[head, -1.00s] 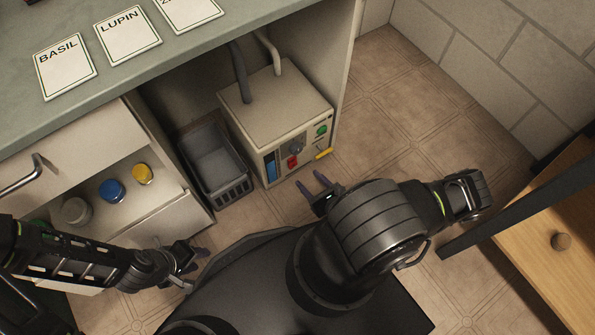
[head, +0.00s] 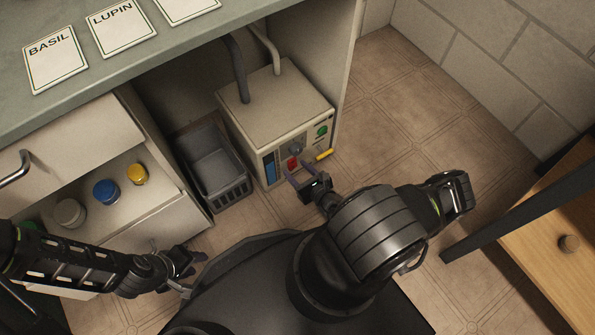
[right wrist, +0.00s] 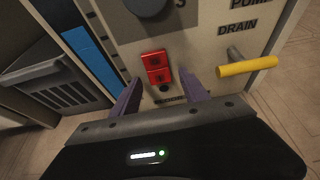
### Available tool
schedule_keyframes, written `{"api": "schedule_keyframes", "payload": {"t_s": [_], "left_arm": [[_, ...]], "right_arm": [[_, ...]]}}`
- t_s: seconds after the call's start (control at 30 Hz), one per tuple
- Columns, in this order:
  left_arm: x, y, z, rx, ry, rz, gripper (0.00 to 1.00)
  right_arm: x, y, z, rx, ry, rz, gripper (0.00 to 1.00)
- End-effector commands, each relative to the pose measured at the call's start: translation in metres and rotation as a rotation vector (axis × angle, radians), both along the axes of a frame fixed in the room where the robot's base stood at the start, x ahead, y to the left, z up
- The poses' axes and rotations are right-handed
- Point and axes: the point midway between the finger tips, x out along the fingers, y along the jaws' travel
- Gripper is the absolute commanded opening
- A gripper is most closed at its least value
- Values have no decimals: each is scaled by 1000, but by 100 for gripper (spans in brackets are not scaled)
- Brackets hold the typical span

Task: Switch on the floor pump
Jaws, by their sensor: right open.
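The floor pump (head: 272,108) is a cream box on the floor inside the open bay under the bench. Its front has a red rocker switch (head: 293,163), a dark knob, a green button and a yellow drain handle (head: 325,155). My right gripper (head: 303,174) is open and empty just in front of the panel. In the right wrist view the red switch (right wrist: 157,67) sits just ahead of the gap between the fingertips (right wrist: 160,82); contact cannot be told. My left gripper (head: 188,265) is low at the left, away from the pump; its jaw opening is unclear.
A grey basket (head: 215,170) stands left of the pump. An open drawer (head: 140,213) holds several small jars. Two hoses rise from the pump top. A wooden cabinet (head: 555,215) stands at the right. The tiled floor (head: 420,120) right of the pump is clear.

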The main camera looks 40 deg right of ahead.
Motion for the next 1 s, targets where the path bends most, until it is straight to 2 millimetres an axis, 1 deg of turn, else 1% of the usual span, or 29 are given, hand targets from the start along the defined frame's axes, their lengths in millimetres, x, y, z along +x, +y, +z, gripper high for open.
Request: {"api": "schedule_keyframes", "payload": {"t_s": [0.17, 0.8, 1.0], "left_arm": [[0, 0, 0, 0, 0, 0, 36], [0, 0, 0, 0, 1, -1, 36], [0, 0, -1, 0, 0, -1, 36]], "right_arm": [[0, 0, 0, 0, 0, 0, 52], [-1, 0, 0, 0, 0, 0, 0], [-1, 0, -1, 0, -3, -1, 0]]}}
